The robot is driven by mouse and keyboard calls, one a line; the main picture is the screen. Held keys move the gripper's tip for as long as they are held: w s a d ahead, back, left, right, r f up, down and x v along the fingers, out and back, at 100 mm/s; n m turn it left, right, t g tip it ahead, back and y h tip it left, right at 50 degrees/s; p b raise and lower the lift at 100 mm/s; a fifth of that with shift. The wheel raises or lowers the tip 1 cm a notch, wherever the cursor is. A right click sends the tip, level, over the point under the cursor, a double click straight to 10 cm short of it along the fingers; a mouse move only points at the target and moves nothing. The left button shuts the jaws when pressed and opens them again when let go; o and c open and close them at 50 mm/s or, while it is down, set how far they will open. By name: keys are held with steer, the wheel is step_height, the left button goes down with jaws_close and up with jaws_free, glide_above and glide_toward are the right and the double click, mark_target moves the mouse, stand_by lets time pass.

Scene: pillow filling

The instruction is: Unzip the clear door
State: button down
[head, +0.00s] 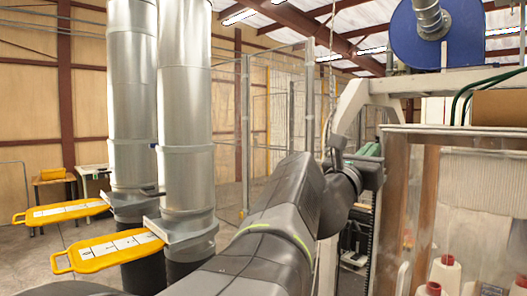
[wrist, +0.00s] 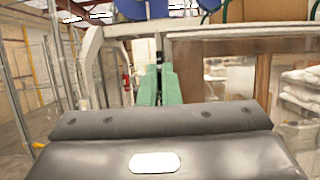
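The clear door seems to be the see-through sheet (head: 470,165) on the front of the booth at the right of the head view. Its see-through panel also shows at the right of the wrist view (wrist: 222,75). I cannot make out a zipper line or pull for sure. My gripper (wrist: 160,72) has two green fingers, upright and close together in the wrist view. A small dark thing shows between their tips; I cannot tell whether they hold it. In the head view my gripper (head: 370,150) is at the booth's left edge, partly hidden by my wrist.
A pale curved frame (head: 352,105) stands beside my gripper. White cones (head: 445,272) stand behind the sheet. A blue reel (head: 432,30) hangs above. Two metal ducts (head: 185,110) with yellow-handled gates (head: 105,250) stand at the left. Mesh fencing (head: 280,130) is behind.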

step_height(320, 180, down, 53)
steer(key=b, duration=4.6)
steer(key=shift+f, duration=0.1)
steer(key=c, duration=1.6)
jaws_free()
